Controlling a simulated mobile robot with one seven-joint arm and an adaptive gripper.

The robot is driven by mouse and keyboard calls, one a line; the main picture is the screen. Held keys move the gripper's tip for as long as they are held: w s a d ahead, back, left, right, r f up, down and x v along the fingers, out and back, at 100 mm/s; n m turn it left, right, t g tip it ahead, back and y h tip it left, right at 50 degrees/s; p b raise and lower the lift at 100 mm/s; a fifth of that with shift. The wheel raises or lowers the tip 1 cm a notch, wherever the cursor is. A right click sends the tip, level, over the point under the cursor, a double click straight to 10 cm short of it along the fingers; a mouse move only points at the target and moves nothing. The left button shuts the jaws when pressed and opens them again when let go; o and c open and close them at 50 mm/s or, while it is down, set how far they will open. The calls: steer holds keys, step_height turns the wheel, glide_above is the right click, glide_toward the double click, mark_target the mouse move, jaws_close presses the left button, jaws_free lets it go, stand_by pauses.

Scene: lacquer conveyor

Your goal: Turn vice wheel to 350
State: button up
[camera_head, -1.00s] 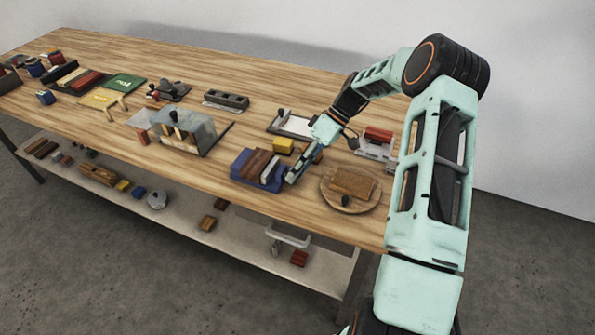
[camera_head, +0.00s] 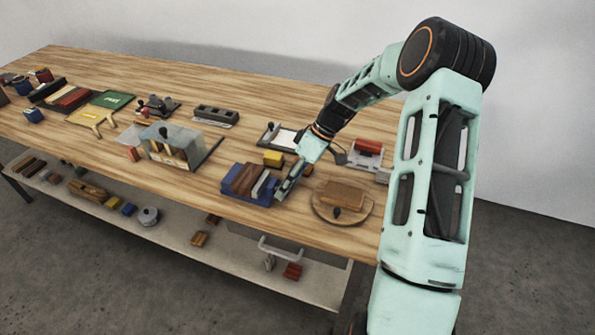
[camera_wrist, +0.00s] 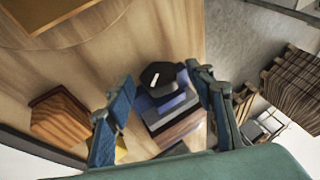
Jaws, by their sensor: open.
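The vice (camera_head: 262,199) is a blue body with a brown wooden block and a pale grey plate clamped in it, near the bench's front edge. In the wrist view its blue body (camera_wrist: 176,106) lies behind a dark faceted knob with a pale mark, which looks like the vice wheel (camera_wrist: 158,74). My gripper (camera_head: 281,196) is at the vice's right end, pointing down. In the wrist view my gripper (camera_wrist: 160,88) is open, with one finger on each side of the wheel and gaps showing. In the head view the wheel is hidden by my gripper.
A round wooden board (camera_head: 362,213) with a block and dark knob lies right of my gripper. A yellow block (camera_head: 273,158) and a clipboard-like tray (camera_head: 285,138) are behind. A grey housing (camera_head: 172,145) stands to the left. The front edge is close.

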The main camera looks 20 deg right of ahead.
steer(key=shift+s+a+n+t+h+b, duration=0.1)
steer(key=shift+s+n+t+h+b, duration=0.1)
steer(key=shift+t+h+b, duration=0.35)
steer(key=shift+s+a+n+t+h+b, duration=0.1)
steer(key=shift+n+t+h+b, duration=0.15)
steer(key=shift+t+h, duration=0.35)
steer(key=t+h+b, duration=0.1)
steer(key=t+b, duration=0.2)
steer(key=shift+s+a+f+n+h, duration=0.1)
steer(key=shift+s+f+n+h, duration=0.05)
steer(key=shift+s+n+h, duration=0.15)
steer(key=p+v, duration=0.1)
steer(key=v, duration=1)
steer(key=shift+w, duration=0.2)
steer(key=shift+a, duration=0.15)
